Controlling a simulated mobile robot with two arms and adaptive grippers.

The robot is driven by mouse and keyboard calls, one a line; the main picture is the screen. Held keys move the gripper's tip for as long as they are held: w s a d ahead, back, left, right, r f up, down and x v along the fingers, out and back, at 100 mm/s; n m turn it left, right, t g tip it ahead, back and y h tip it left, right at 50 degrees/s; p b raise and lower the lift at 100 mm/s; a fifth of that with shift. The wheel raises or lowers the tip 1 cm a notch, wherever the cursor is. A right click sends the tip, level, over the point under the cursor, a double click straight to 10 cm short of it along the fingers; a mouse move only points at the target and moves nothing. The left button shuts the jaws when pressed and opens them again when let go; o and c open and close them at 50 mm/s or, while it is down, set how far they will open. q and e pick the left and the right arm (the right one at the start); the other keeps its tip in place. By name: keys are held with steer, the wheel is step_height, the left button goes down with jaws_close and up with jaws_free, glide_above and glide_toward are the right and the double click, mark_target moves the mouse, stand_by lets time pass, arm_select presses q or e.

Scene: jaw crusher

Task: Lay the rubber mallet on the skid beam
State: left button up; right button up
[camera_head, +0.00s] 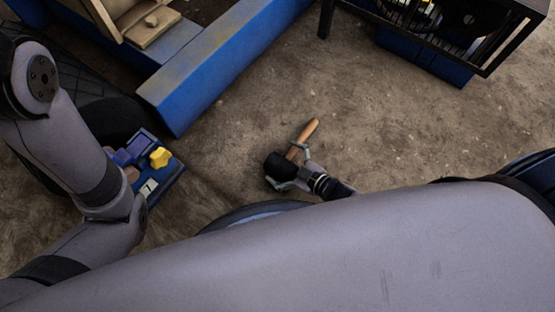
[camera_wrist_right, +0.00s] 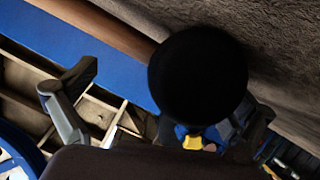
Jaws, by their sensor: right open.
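The rubber mallet has a black head (camera_head: 279,166) and a wooden handle (camera_head: 305,138) pointing up and right in the head view. My right gripper (camera_head: 287,167) is open, with its fingers around the mallet near the head. In the right wrist view, the round black head (camera_wrist_right: 197,75) is close between my open fingers (camera_wrist_right: 155,110), with the handle (camera_wrist_right: 105,25) running to the upper left. I cannot tell if the mallet touches anything below. The blue skid beam (camera_head: 215,65) is up and left of the mallet, and the mallet is apart from it. My left gripper is not visible.
A blue box with a yellow knob (camera_head: 160,157) is at the left, beside my left arm. A black barred frame (camera_head: 440,25) with blue parts stands at the top right. Bare dirt ground (camera_head: 370,110) lies between the beam and the frame.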

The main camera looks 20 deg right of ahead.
steer(key=shift+c, duration=0.4)
steer(key=shift+d, duration=0.1)
steer(key=c, duration=2.1)
steer(key=shift+r, duration=0.15)
jaws_close()
